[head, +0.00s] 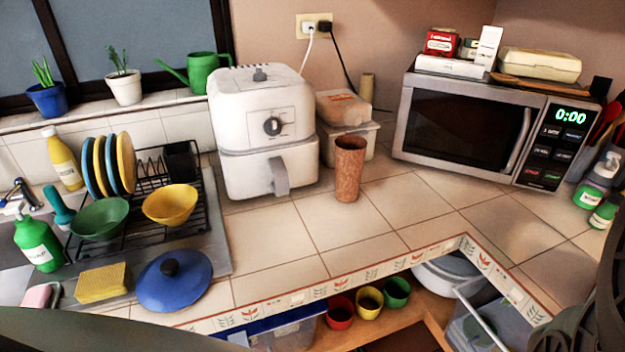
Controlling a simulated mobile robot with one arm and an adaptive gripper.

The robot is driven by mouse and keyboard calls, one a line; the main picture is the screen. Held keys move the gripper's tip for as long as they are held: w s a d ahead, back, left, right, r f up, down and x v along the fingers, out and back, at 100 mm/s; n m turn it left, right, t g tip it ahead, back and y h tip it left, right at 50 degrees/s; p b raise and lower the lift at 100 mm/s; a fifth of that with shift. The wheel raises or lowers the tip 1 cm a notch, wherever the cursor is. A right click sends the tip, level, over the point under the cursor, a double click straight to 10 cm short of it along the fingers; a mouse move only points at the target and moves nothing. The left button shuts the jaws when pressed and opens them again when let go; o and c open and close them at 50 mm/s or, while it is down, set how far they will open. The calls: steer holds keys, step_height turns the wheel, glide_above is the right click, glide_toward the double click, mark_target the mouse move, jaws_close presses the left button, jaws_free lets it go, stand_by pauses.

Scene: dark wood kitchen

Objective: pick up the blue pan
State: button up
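A round blue domed piece (190,287) with a black knob on top lies at the front left of the counter. It looks like a pan or pot lid, and I cannot tell whether a pan is beneath it. No other blue pan is clearly visible. My gripper is not in view. Dark parts at the lower left and lower right edges seem to be mine, but no fingers show.
A yellow sponge (103,282) lies left of the blue piece. Behind it is a black dish rack (200,219) with a green bowl (99,219) and a yellow bowl (170,204). A white air fryer (262,130) stands behind.

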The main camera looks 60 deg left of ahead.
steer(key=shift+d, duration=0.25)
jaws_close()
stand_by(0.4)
